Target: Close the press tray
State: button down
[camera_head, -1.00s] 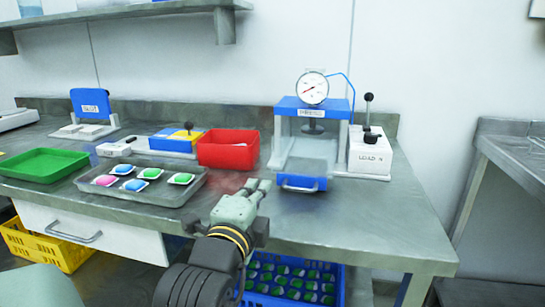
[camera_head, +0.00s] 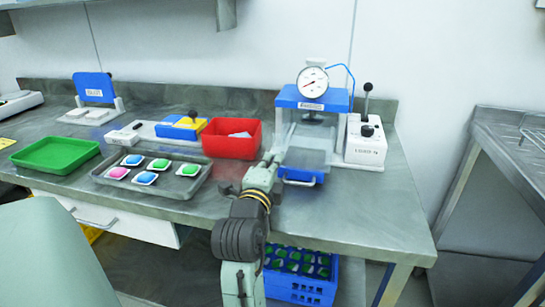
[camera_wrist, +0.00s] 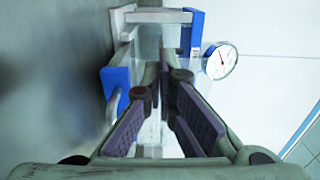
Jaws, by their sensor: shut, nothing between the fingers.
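The press (camera_head: 313,102) has a blue top plate and a round dial gauge. Its press tray (camera_head: 305,158), grey with a blue front and a metal handle (camera_head: 299,182), sticks out toward me. My gripper (camera_head: 270,158) is shut and empty, just left of the tray, its fingers pointing toward the press. In the wrist view the fingertips (camera_wrist: 165,62) are close together, with the blue tray front (camera_wrist: 117,88) and handle (camera_wrist: 110,107) beside them on the left. I cannot tell whether the fingers touch the tray.
A red bin (camera_head: 231,143) stands left of my gripper. A white lever box (camera_head: 365,143) is right of the press. A grey tray with coloured pads (camera_head: 186,190) and a green tray (camera_head: 55,165) lie further left. A blue crate (camera_head: 320,287) sits below the bench.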

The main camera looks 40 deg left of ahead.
jog(key=shift+w, duration=0.15)
jog(key=b+x, duration=0.2)
jog(key=x, duration=0.6)
jog(key=shift+d+f, duration=0.1)
dwell(0.4)
